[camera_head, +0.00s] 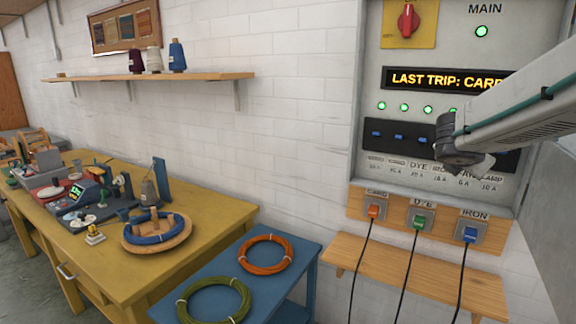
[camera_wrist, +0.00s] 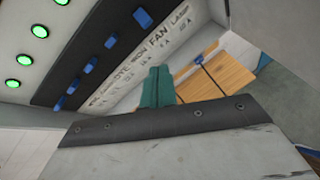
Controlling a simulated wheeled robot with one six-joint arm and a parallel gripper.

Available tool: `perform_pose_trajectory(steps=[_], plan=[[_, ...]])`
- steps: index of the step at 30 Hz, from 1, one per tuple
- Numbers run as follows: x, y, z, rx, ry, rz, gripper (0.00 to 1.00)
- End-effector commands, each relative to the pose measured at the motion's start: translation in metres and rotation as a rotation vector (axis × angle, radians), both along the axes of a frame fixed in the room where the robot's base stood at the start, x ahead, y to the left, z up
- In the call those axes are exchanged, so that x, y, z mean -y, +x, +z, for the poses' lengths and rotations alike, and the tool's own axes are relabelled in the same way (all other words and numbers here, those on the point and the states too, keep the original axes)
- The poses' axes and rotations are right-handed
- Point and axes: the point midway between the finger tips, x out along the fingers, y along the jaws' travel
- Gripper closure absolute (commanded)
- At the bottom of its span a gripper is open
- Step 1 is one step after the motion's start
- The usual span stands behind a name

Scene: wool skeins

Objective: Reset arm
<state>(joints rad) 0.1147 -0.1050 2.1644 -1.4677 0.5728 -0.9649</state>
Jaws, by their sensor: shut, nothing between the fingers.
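My gripper (camera_wrist: 158,88) shows in the wrist view as teal fingers closed together, with nothing between them. In the head view my arm reaches in from the right, and its dark end (camera_head: 462,150) is in front of the lower part of the electrical panel (camera_head: 365,110). The panel's row of blue switches (camera_head: 400,136) is close by, partly hidden behind the arm. The wrist view shows several blue switches (camera_wrist: 110,42) and green lamps (camera_wrist: 25,60) to the upper left of the fingers. I cannot tell whether the fingers touch the panel.
Below the panel, orange, green and blue plugs with black cords sit in a socket board (camera_head: 396,212) above a wooden shelf (camera_head: 415,275). A blue table (camera_head: 245,300) holds orange and green skeins. A yellow workbench (camera_head: 205,215) stands left.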

Motion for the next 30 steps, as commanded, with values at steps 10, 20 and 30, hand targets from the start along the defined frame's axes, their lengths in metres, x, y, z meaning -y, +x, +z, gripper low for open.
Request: perform_pose_trajectory(steps=[10, 20, 30], plan=[[-0.045, -0.198, -0.072, 0.352, 0.838, -1.076, 1.0], [-0.166, -0.335, -0.104, 0.285, 1.313, -1.719, 1.0], [-0.171, -0.342, -0.096, 0.297, 1.372, -1.672, 1.0]])
